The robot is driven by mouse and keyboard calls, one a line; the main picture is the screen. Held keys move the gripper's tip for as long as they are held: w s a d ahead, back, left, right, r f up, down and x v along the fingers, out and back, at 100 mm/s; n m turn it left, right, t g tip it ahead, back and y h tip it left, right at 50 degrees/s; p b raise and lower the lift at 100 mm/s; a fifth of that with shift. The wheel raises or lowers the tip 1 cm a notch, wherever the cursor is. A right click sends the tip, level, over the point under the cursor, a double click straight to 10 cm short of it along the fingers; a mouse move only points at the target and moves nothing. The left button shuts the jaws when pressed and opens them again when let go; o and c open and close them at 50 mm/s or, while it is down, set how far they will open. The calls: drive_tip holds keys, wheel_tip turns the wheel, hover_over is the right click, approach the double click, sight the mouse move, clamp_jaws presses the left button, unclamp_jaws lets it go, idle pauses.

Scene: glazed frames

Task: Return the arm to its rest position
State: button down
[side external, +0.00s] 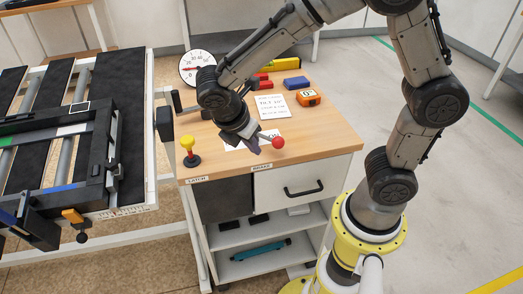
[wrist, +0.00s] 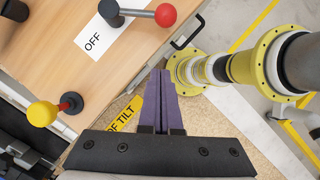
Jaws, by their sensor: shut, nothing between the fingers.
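My gripper (side external: 253,146) hangs over the front part of the wooden cart top (side external: 325,136) in the side view. In the wrist view its purple fingers (wrist: 160,75) are together with nothing between them. A lever with a red ball (side external: 278,142) is close to the fingers in the side view; the wrist view shows the red ball (wrist: 166,15) apart from them, beside a white card reading OFF (wrist: 93,42). A yellow knob on a red and black base (side external: 188,146) stands at the cart's left front corner and also shows in the wrist view (wrist: 42,113).
A tilting bench with dark slats and a black frame (side external: 62,148) stands left of the cart. A dial gauge (side external: 190,68), a paper note (side external: 272,107), an orange device (side external: 308,97) and a blue block (side external: 296,82) are toward the cart's back. Floor on the right is clear.

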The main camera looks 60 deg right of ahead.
wheel_tip(320, 180, up, 9)
drive_tip(key=s+d+m+t+y, duration=0.1)
drive_tip(key=d+m, duration=0.1)
drive_tip(key=s+r+m+t+y, duration=0.1)
drive_tip(key=s+m+t+y, duration=0.3)
drive_tip(key=s+m, duration=0.8)
drive_tip(key=shift+d+r+m+t, duration=0.35)
drive_tip(key=shift+m+t, duration=0.25)
drive_tip(key=shift+m, duration=0.7)
